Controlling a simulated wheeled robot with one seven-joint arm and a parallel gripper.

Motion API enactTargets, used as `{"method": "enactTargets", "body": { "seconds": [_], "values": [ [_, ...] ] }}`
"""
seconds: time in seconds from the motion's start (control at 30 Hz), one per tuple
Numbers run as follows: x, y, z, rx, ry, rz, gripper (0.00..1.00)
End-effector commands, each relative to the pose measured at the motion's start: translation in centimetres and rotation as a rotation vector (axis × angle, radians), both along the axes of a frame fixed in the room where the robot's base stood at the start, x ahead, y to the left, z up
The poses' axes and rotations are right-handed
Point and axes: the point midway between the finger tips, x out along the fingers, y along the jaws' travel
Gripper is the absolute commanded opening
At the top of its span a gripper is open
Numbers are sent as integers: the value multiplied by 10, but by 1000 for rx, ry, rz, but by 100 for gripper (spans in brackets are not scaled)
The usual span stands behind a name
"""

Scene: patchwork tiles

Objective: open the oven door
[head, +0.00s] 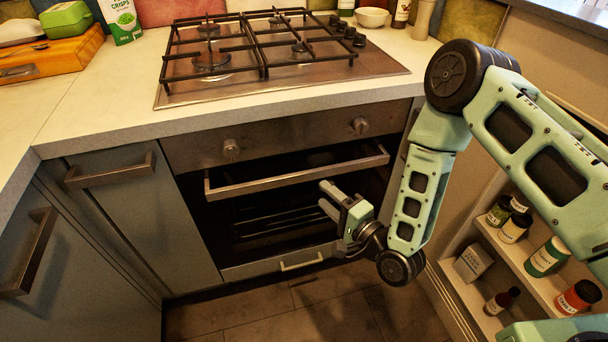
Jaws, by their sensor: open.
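The oven (285,200) is built in under the counter, with a dark front and rack lines showing through it. Its door handle (300,172) is a long metal bar across the upper front. The door looks shut, but I cannot tell whether it is slightly ajar. My gripper (326,198) is open and empty, in front of the dark door. Its fingers point left, below the right half of the handle. They look apart from the handle, though the exact depth is unclear. My forearm hides part of the oven's right side.
Two knobs (231,149) sit above the handle, and a gas hob (265,55) is on the counter. A lower panel (265,266) has a small pale handle. A cabinet (150,215) stands at left. Shelves with jars (543,256) stand close at right. The floor (300,310) in front is clear.

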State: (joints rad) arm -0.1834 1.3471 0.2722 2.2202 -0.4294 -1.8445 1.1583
Motion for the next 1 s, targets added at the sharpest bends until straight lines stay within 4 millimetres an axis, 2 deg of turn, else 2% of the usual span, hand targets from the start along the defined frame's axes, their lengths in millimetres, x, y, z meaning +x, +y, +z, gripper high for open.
{"method": "enactTargets", "body": {
  "seconds": [0.2, 0.4, 0.6, 0.9, 1.0],
  "values": [
    [36, 29, 1, 1, -4, 1, 47],
    [61, 49, 0, 0, -1, 0, 47],
    [72, 57, 0, -1, -1, 0, 47],
    [74, 58, 0, -1, 1, 0, 47],
    [73, 58, 0, -1, 1, 0, 19]
  ]
}}
